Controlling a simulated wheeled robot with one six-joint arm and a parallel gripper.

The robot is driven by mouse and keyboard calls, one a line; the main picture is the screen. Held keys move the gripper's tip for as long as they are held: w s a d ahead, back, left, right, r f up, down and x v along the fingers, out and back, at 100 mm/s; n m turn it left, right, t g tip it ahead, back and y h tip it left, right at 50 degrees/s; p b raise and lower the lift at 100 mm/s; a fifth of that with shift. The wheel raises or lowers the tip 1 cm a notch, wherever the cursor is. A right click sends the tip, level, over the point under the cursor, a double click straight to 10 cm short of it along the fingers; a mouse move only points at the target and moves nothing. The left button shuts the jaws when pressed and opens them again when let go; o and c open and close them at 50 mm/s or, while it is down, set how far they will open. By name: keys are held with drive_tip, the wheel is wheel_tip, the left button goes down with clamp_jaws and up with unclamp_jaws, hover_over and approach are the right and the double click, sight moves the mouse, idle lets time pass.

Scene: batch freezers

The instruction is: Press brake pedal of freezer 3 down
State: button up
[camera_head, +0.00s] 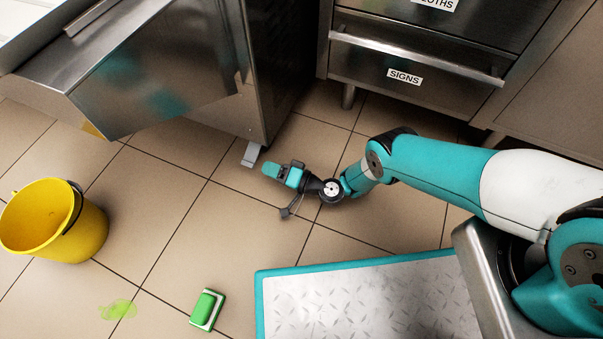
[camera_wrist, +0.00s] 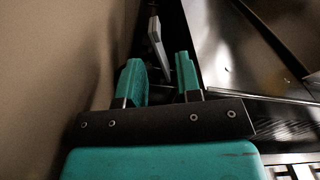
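A small grey pedal (camera_head: 251,154) sticks out low at the foot of the steel freezer (camera_head: 262,75), near the floor. No freezer number is readable. It looks like the pale plate (camera_wrist: 157,38) ahead of the fingers in the wrist view. My gripper (camera_head: 268,170) is low over the floor tiles, just right of the pedal and pointing towards it. The fingers, also seen in the wrist view (camera_wrist: 161,72), are apart with nothing between them. A gap seems to remain between fingertips and pedal; whether the pedal is up or down is unclear.
A yellow bucket (camera_head: 70,235) stands at the left. A green and white sponge-like block (camera_head: 207,309) and a green spill (camera_head: 118,310) lie on the floor. A steel drawer unit labelled SIGNS (camera_head: 380,65) is behind my arm. Open tiles lie around the pedal's front.

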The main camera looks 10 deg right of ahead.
drive_tip(key=p+v, duration=0.5)
drive_tip(key=v, duration=0.4)
drive_tip(key=shift+r, duration=0.15)
drive_tip(key=shift+s+d, duration=0.1)
drive_tip(key=shift+d, duration=0.2)
